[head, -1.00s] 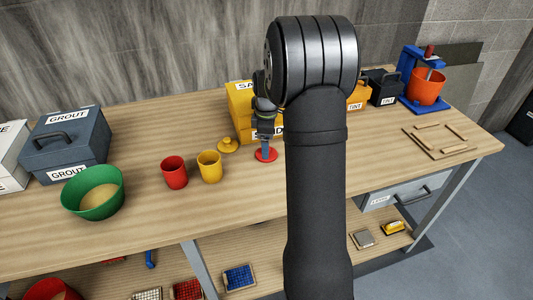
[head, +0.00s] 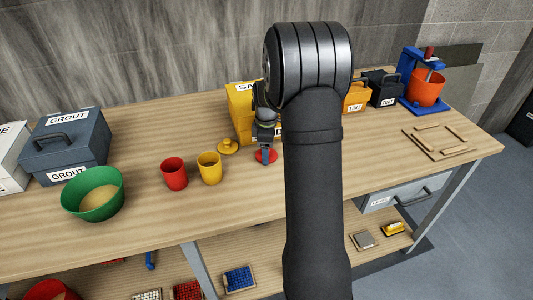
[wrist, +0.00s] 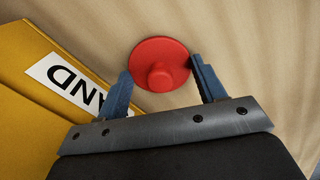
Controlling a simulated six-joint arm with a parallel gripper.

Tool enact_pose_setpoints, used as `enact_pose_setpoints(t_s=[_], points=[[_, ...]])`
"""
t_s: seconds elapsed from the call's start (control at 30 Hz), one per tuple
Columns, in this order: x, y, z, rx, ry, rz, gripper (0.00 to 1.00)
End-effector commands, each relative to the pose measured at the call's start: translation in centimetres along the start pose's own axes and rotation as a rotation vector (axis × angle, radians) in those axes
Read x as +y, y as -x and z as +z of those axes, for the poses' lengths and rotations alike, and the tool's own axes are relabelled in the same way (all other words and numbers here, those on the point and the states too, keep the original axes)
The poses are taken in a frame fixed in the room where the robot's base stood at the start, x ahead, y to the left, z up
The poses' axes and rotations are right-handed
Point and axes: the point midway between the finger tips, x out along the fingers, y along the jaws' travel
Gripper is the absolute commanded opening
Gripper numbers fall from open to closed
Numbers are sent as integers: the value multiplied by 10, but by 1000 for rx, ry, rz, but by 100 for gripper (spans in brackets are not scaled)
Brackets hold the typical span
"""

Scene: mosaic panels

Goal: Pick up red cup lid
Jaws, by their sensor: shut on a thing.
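The red cup lid (head: 272,156) is a round disc with a knob, on the bench in front of the yellow sand box. In the wrist view the lid (wrist: 160,50) lies between the two blue fingers, knob facing the camera. My gripper (head: 265,161) is down at the lid, and in the wrist view my gripper (wrist: 161,75) is shut on it, one finger at each side. I cannot see a clear gap between lid and bench. The red cup (head: 174,175) stands open to the left, beyond the yellow cup.
The yellow cup (head: 210,169) and yellow lid (head: 228,147) are just left of my gripper. The yellow sand box (head: 241,105) stands close behind. A green bowl (head: 92,203) and grout box (head: 66,145) are farther left. The bench front is clear.

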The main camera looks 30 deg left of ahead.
Motion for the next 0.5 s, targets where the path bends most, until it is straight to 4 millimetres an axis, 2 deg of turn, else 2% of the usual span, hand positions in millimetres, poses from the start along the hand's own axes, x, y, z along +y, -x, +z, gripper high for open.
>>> enact_pose_setpoints(t_s=[0.27,0.47,0.5], points=[[1,11,0,1,0,2,42],[0,42,0,2,1,2,42],[-2,46,7,2,-3,2,42]])
